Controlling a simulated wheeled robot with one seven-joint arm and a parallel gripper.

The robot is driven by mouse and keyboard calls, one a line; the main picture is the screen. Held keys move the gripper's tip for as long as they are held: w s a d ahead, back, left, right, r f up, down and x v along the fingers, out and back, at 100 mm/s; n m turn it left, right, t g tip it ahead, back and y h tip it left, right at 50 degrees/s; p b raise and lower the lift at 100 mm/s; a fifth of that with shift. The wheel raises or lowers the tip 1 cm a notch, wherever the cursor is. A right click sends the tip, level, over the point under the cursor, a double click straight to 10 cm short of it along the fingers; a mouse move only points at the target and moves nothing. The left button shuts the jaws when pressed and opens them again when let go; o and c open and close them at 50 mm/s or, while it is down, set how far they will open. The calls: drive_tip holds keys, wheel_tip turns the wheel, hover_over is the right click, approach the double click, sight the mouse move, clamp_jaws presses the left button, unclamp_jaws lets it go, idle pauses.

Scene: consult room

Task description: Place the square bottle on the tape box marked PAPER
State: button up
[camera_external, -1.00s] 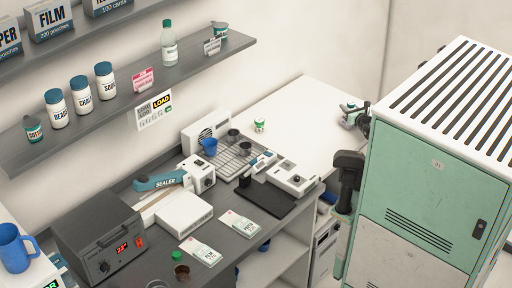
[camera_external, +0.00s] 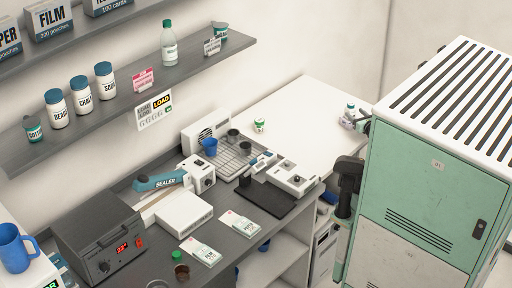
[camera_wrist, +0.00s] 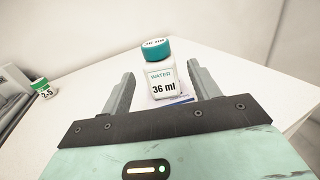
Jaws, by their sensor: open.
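The square bottle (camera_wrist: 162,83) is clear-white with a teal cap and a label reading WATER, 36 ml. It stands upright in the wrist view. My gripper (camera_wrist: 161,72) is open, with one finger on each side of the bottle and a gap visible at both sides. A white and purple-blue flat thing shows at the bottle's foot; I cannot tell what it is. In the external view the bottle (camera_external: 350,107) and my gripper (camera_external: 357,121) are small at the white table's right end. A box reading "PER" (camera_external: 8,38) is cut off at the upper left; its full name is hidden.
The white table (camera_external: 300,105) is mostly bare; a small green-and-white tub (camera_external: 260,125) stands on it and also shows in the wrist view (camera_wrist: 42,88). The grey counter holds a sealer (camera_external: 160,181), rack, cups and cards. Shelves with bottles line the wall.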

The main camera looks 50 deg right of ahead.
drive_tip(key=b+v, duration=0.1)
drive_tip(key=v, duration=0.4)
drive_tip(key=shift+s+a, duration=0.1)
drive_tip(key=shift+s, duration=0.05)
idle(0.3)
